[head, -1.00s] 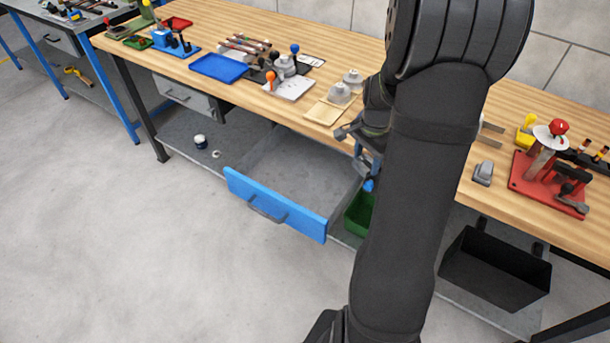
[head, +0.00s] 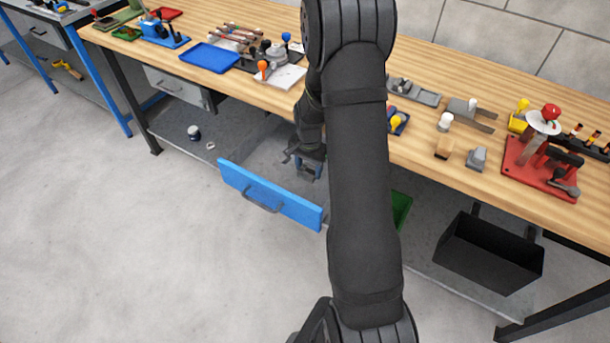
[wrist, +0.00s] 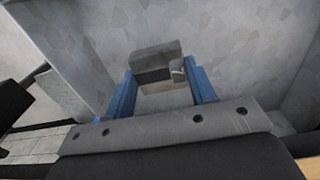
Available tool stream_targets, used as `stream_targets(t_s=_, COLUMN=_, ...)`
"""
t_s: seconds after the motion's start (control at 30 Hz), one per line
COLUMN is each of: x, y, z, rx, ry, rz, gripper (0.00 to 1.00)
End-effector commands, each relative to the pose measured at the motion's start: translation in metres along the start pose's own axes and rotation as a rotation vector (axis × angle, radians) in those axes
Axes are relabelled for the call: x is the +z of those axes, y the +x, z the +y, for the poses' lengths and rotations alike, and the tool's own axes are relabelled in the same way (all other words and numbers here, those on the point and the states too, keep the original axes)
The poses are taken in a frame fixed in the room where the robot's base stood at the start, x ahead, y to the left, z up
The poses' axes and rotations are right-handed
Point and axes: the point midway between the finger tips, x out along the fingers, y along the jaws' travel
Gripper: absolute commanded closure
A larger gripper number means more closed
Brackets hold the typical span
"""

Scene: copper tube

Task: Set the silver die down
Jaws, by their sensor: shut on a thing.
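My gripper (head: 308,170) is over the open drawer (head: 262,152), near its right side and below the tabletop. In the wrist view its two blue fingers (wrist: 161,88) are shut on the silver die (wrist: 157,66), a grey metal block with a darker lower face. The drawer's grey floor (wrist: 235,45) shows behind the die, with drawer walls on both sides. I cannot tell whether the die touches the floor. In the head view the die is not clearly visible, and my arm covers part of the drawer's right side.
The drawer's blue front (head: 270,194) stands nearest. The wooden bench top (head: 420,140) is above, holding a blue tray (head: 209,57) and a red fixture (head: 540,170). A black bin (head: 488,255) and a green bin (head: 401,210) are below at right.

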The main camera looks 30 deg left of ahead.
Motion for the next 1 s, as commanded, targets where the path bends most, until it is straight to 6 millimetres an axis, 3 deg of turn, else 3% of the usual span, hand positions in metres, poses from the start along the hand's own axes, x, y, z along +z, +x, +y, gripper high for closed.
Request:
stream_targets(t_s=0.27, x=0.002, y=0.014, z=-0.011, rx=0.001, ry=0.001, rz=-0.001, gripper=0.87)
stream_targets(t_s=0.5, x=0.002, y=0.044, z=-0.011, rx=0.001, ry=0.001, rz=-0.001, gripper=0.87)
stream_targets(t_s=0.9, x=0.001, y=0.05, z=-0.011, rx=0.0, ry=0.001, rz=0.0, gripper=0.87)
stream_targets(t_s=0.93, x=0.002, y=0.05, z=-0.011, rx=0.0, ry=0.001, rz=0.0, gripper=0.45)
stream_targets(t_s=1.0, x=0.002, y=0.05, z=-0.011, rx=0.0, ry=0.001, rz=0.0, gripper=0.32)
